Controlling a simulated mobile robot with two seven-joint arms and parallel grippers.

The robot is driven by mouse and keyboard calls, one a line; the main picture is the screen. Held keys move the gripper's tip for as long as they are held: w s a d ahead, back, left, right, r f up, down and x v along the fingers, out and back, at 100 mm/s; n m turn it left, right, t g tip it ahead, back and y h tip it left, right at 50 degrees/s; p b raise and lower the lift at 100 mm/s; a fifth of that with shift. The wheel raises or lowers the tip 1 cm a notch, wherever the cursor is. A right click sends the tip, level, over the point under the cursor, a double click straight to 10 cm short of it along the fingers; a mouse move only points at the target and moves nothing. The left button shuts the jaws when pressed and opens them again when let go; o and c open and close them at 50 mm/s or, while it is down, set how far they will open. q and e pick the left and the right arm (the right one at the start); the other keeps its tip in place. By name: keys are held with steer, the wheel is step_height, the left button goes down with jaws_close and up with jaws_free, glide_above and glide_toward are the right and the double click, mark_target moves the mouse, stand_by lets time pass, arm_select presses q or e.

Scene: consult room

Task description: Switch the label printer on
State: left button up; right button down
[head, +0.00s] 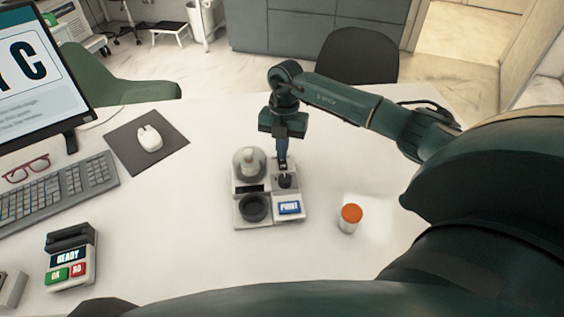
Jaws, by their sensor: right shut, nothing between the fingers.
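The label printer (268,223) is a low, pale grey unit standing on the white desk near the middle of the head view. It has a domed part (249,163) at back left, a dark round ring (253,208) at front left, and a blue PRINT button (290,208) at front right. A small dark control (285,181) sits at its back right. My right gripper (284,168) is shut and empty, pointing down right over this control. I cannot tell whether the fingertips touch it, and they partly hide it. My left gripper is not in view.
An orange-capped bottle (350,217) stands right of the printer. A READY terminal (70,262), keyboard (62,193), red glasses (26,168), monitor (40,80) and mouse (149,138) on a dark pad are at left. The desk (180,220) is clear between terminal and printer.

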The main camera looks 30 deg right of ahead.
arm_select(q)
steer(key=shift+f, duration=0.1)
arm_select(e)
steer(key=shift+f, duration=0.2)
steer(key=shift+r+p, duration=0.4)
steer(key=shift+r, duration=0.1)
steer(key=shift+r+p, duration=0.6)
steer(key=shift+r, duration=0.05)
step_height(320, 180, up, 2)
steer(key=shift+p, duration=0.85)
step_height(320, 180, up, 2)
steer(key=shift+p, duration=0.85)
steer(key=shift+r+p, duration=0.35)
steer(key=shift+r, duration=0.1)
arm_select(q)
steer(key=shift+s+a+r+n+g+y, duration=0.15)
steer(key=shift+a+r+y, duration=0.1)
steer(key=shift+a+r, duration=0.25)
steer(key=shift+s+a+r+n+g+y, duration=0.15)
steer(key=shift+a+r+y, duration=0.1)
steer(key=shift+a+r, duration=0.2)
